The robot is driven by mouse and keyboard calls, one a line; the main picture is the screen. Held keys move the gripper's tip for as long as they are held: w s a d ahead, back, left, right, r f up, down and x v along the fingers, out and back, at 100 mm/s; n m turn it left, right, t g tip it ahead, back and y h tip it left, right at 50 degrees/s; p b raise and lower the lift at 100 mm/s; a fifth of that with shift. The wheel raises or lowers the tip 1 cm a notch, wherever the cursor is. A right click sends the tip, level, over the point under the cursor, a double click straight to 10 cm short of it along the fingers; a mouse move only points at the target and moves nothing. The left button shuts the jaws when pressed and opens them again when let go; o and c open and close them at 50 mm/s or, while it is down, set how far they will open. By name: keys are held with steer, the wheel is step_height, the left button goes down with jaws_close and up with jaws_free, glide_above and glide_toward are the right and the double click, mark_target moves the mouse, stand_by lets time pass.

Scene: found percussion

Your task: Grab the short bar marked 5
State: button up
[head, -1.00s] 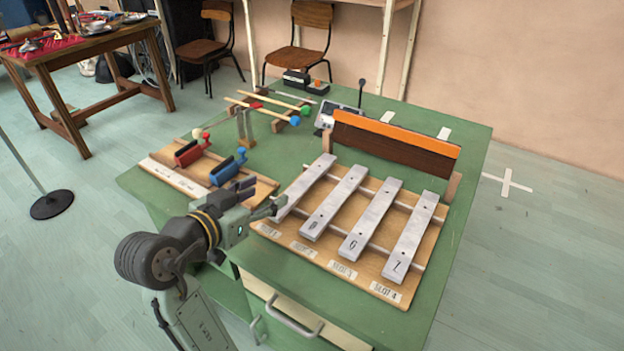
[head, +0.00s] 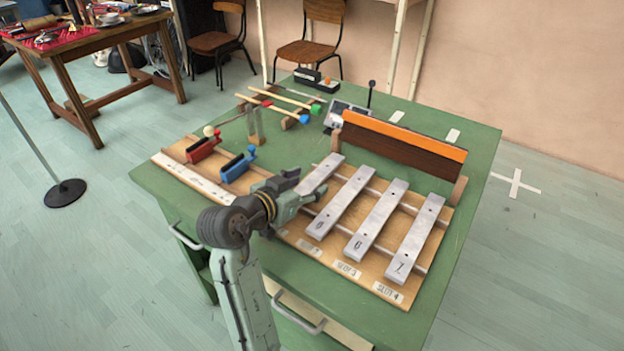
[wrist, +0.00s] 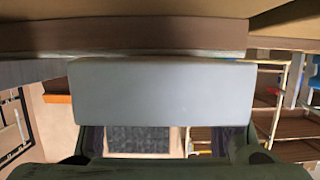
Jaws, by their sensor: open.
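Several pale bars lie side by side across a wooden base (head: 390,284) on the green cabinet, longer toward the right. The leftmost and shortest bar (head: 322,172) has its near end hidden behind my gripper, so its mark cannot be read. The bar right of it (head: 343,202) has a small mark that looks like 8 or 5. The others, marked 6 (head: 377,220) and apparently 7 (head: 415,238), lie farther right. My gripper (head: 302,185) is open at the leftmost bar's near end. In the wrist view, a blank pale face (wrist: 163,93) fills the middle, close to the fingers.
A brown board with an orange top (head: 402,148) stands behind the bars. Red (head: 203,147) and blue (head: 238,165) clamp-like pieces stand left of my gripper. Mallets (head: 282,98) rest on a stand farther back.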

steer(key=shift+w, duration=0.1)
jaws_close()
stand_by(0.7)
